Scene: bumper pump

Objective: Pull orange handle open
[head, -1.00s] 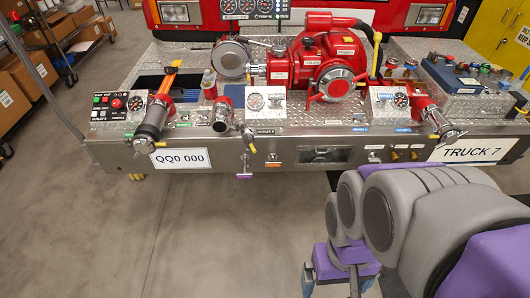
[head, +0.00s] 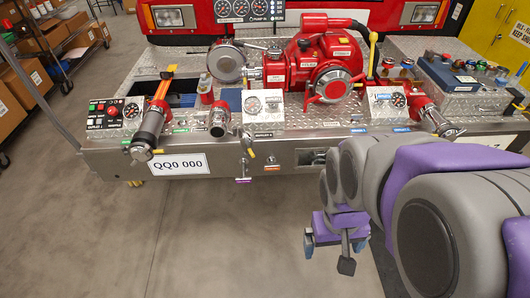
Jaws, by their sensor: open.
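An orange bar-like handle (head: 168,78) stands tilted over the blue recess on the left of the bumper deck, just behind a black and silver nozzle. My gripper (head: 335,246) is open and empty. My arm hides the right part of the bumper's front.
The silver bumper (head: 120,168) spans the view, with a red pump (head: 325,62), gauge panels and red-silver outlets on its deck. A purple-tipped pull (head: 242,180) hangs from its front. Shelves with boxes (head: 30,82) stand at left. Floor (head: 200,240) is clear in front.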

